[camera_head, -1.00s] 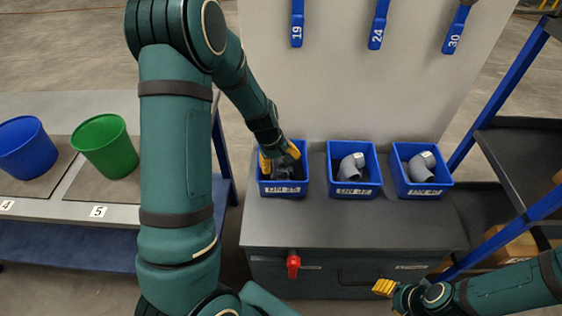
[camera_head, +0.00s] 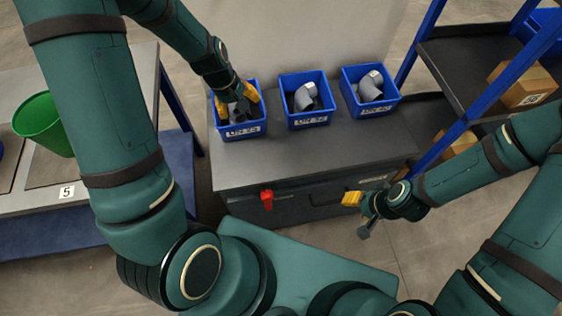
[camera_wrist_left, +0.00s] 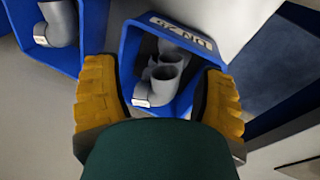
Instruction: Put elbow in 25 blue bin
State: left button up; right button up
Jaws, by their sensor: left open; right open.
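Three blue bins stand in a row on a dark grey bench. The middle bin (camera_head: 309,117) and right bin (camera_head: 371,106) each hold a grey elbow (camera_head: 306,96), (camera_head: 370,86). My right gripper (camera_head: 357,214) is open and empty in front of the bench.
A green bucket (camera_head: 43,124) stands on a table at the left, by a label 5 (camera_head: 67,192). A blue-framed shelf with a cardboard box (camera_head: 523,85) is at the right.

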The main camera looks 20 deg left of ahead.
pick_arm(q)
jog(key=s+d+f+m, duration=0.1)
jog(key=d+f, duration=0.2)
jog(key=s+d+f+m, duration=0.1)
jog(key=s+d+f, duration=0.1)
jog(key=d+f, duration=0.1)
jog(key=s+d+f+m, duration=0.1)
jog(key=s+d+f, duration=0.1)
jog(key=d, duration=0.1)
jog(key=shift+d+f+m+g+h, duration=0.35)
jog(key=shift+f+m+g+h, duration=0.05)
jog(key=s+d+f+m+h, duration=0.1)
jog(key=s+d+f+m, duration=0.2)
jog(key=s+d, duration=0.4)
jog(key=shift+d+f+h, duration=0.3)
jog(key=shift+d+f, duration=0.1)
jog(key=shift+d, duration=0.7)
jog(key=shift+w, duration=0.1)
